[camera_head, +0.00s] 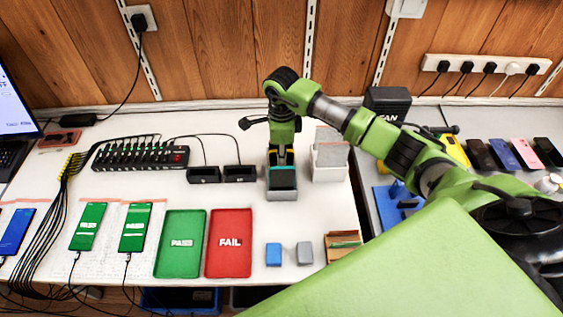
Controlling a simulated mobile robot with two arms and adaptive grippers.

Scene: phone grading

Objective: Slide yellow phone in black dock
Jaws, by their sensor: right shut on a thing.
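My right gripper (281,160) points down over a grey box with a dark, teal-edged inside (281,195), in the middle of the table. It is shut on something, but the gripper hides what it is. Two small black docks (204,175) (240,174) stand side by side just left of the grey box, with cables running to them. I cannot clearly make out a yellow phone. A yellow thing (455,150) at the right is partly covered by my arm, and I cannot tell what it is. My left gripper is not in view.
A white block-like holder (329,165) stands close right of the gripper. Green (180,260) and red (229,262) trays lie in front, beside small blue and grey blocks. A black multi-port hub (140,158) is at left. Several phones (504,154) lie at right.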

